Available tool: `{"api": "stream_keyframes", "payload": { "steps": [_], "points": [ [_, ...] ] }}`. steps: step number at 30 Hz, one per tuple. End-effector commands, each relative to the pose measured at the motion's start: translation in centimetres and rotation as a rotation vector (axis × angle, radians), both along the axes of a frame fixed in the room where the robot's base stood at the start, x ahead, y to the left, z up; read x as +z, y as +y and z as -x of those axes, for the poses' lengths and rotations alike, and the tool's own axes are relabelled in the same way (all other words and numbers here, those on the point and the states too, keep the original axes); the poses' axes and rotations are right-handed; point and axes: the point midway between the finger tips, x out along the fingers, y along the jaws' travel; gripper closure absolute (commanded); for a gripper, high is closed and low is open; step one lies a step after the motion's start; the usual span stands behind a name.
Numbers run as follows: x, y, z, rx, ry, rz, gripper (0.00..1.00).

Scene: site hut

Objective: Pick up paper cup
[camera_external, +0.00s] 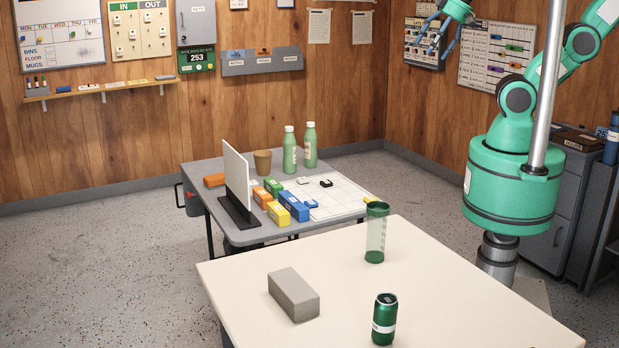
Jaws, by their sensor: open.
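A brown paper cup (263,162) stands upright on the grey table (205,170), near its back edge. It is behind and to the right of a white upright panel (237,178) and left of two green bottles. My gripper (432,36) is at the top of the view, high up in front of the back right wall. Its blue-grey fingers are spread and empty. It is far to the right of the cup and well above it.
Two green bottles (290,150) stand close right of the cup. Several coloured boxes (294,206) and a white gridded sheet (335,193) lie in front. The nearer cream table (340,265) holds a grey block (293,294), a green can (384,319) and a clear green-lidded tumbler (376,232).

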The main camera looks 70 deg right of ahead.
Motion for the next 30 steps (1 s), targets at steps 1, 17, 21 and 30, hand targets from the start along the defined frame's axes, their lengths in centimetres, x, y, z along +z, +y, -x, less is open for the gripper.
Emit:
{"api": "stream_keyframes", "payload": {
  "steps": [1,17,21,30],
  "points": [
    [0.1,0.0,-0.1,0.0,0.0,0.0,0.17],
    [2.8,-0.2,-6.9,0.018,0.041,0.009,0.17],
    [3.5,-0.4,-10.1,0.026,0.058,0.013,0.17],
    [4.2,-0.8,-17.3,0.044,0.093,0.02,0.17]
  ]
}}
